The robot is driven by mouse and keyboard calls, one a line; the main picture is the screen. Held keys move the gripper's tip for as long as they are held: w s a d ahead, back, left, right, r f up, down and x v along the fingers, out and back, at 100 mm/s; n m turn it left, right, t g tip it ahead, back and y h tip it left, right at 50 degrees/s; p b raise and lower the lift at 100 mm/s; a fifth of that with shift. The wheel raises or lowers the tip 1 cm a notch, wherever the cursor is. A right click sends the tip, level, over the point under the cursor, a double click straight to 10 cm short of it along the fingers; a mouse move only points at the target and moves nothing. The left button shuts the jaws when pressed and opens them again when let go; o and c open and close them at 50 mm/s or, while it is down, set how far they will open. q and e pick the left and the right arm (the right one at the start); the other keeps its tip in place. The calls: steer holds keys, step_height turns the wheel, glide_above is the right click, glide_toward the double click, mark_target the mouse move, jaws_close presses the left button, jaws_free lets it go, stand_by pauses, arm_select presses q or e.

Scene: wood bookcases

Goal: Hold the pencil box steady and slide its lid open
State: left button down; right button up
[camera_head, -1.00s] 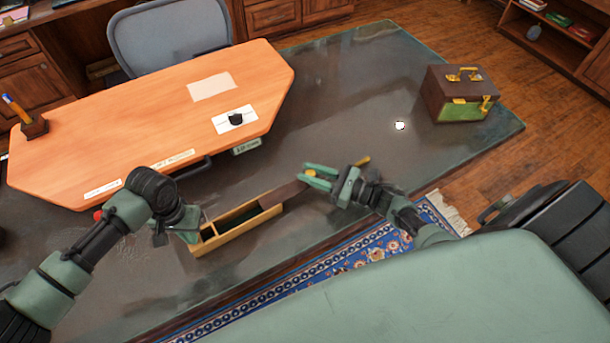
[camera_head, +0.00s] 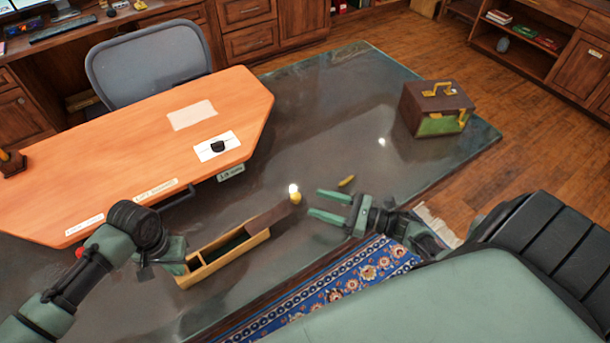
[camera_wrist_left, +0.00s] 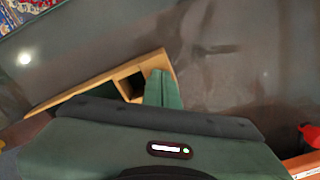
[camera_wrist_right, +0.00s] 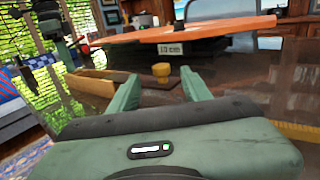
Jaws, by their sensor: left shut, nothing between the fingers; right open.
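The pencil box (camera_head: 227,260) is a long, light wood box on the dark glossy table, with its inside exposed over much of its length. Its brown lid (camera_head: 268,218) sticks out past the right end, with a yellow knob (camera_head: 296,198) at its far tip. My left gripper (camera_head: 177,267) is shut and empty at the box's left end; the left wrist view shows its fingers (camera_wrist_left: 160,88) against the divided end compartment. My right gripper (camera_head: 325,205) is open, just right of the knob and apart from it. The right wrist view shows the knob (camera_wrist_right: 161,71) ahead between the fingers.
An orange wooden desktop (camera_head: 130,150) with papers lies behind the box. A brown and green case (camera_head: 437,108) stands at the right. The table between is clear.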

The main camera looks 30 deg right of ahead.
arm_select(q)
steer(key=shift+s+f, duration=0.3)
steer(key=shift+f, duration=0.05)
arm_select(e)
steer(key=v, duration=0.4)
steer(key=shift+s, duration=0.1)
arm_select(q)
steer(key=shift+r, duration=0.1)
steer(key=shift+w+r+p, duration=0.25)
steer(key=shift+r+p, duration=0.6)
steer(key=shift+p, duration=0.15)
arm_select(e)
steer(key=shift+r, duration=0.9)
arm_select(q)
step_height(320, 180, up, 4)
steer(key=p, duration=0.4)
steer(key=shift+r, duration=0.25)
arm_select(e)
step_height(320, 180, up, 4)
steer(key=shift+r, duration=0.25)
